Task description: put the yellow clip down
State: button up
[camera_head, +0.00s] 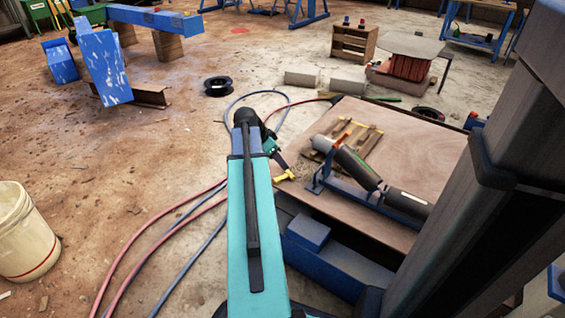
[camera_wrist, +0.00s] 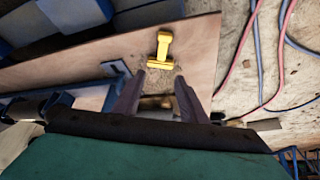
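The yellow clip (camera_head: 285,176) lies near the left edge of the wooden tabletop (camera_head: 415,146) in the head view. In the wrist view the yellow clip (camera_wrist: 160,51) lies on the brown board, just beyond my fingertips and apart from them. My gripper (camera_wrist: 157,80) is open, with its two fingers spread and nothing held between them. In the head view my gripper (camera_head: 279,160) is over the left edge of the tabletop, close to the clip. My own arm partly hides the gripper there.
A grey cylinder on a blue stand (camera_head: 350,165) and a small wooden pallet (camera_head: 352,140) are on the tabletop, right of the clip. Red and blue hoses (camera_head: 150,225) run over the floor at left. A white bucket (camera_head: 22,235) stands far left.

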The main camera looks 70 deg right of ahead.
jog(key=p+v, duration=0.2)
jog(key=v, duration=0.5)
jog(key=shift+w+a+f, duration=0.1)
jog(key=shift+w, duration=0.05)
dwell(0.6)
